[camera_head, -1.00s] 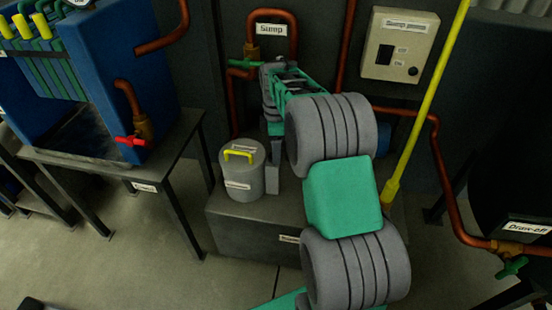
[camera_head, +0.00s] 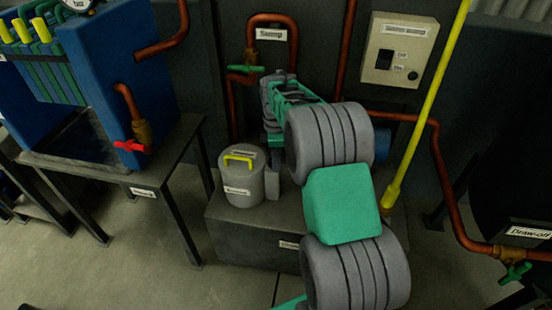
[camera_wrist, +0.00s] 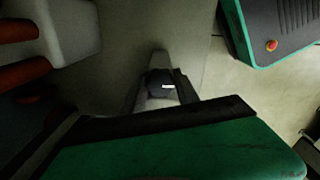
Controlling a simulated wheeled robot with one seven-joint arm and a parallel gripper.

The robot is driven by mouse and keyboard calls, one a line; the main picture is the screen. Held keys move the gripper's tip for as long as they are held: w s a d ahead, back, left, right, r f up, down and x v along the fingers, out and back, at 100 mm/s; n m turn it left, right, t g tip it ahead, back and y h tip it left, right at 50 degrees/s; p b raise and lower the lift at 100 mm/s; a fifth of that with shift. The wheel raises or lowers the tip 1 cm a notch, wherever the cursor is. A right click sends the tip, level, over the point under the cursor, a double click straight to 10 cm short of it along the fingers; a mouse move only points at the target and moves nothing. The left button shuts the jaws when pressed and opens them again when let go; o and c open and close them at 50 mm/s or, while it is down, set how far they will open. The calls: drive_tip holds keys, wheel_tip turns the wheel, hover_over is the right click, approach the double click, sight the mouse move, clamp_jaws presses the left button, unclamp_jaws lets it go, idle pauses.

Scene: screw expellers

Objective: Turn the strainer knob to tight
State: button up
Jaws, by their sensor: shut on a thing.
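The strainer (camera_head: 241,178) looks to be the grey lidded canister with a yellow bar handle (camera_head: 238,158) on top, standing on a dark grey box; its labels are too small to read surely. My gripper (camera_head: 275,143) is just right of the canister in the head view, partly covered by my own arm. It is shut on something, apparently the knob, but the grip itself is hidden. The yellow handle stands free of it. In the wrist view a dark round part with a white mark (camera_wrist: 161,84) shows at the middle, and I cannot tell for certain what it is.
A copper sump pipe with a green valve handle (camera_head: 246,69) rises behind my gripper. A switch box (camera_head: 400,48) hangs on the wall. A yellow pole (camera_head: 428,100) stands right of my arm. A blue machine (camera_head: 125,75) on a table (camera_head: 182,150) is at left.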

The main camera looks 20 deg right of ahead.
clamp_jaws()
drive_tip(key=shift+m+p, duration=0.3)
drive_tip(key=shift+p, duration=0.15)
drive_tip(key=shift+s+r+m+p, duration=0.1)
drive_tip(key=shift+r+m+p, duration=0.05)
drive_tip(key=shift+m+p, duration=0.5)
drive_tip(key=shift+a+m+p, duration=0.1)
drive_tip(key=shift+m+p, duration=1)
drive_tip(key=shift+m, duration=0.15)
drive_tip(key=m+p, duration=0.2)
drive_tip(key=m, duration=0.1)
drive_tip(key=shift+s, duration=0.1)
drive_tip(key=shift+a+f+m+p, duration=0.15)
drive_tip(key=shift+m+p, duration=0.85)
drive_tip(key=shift+m, duration=1.2)
drive_tip(key=shift+f, duration=0.1)
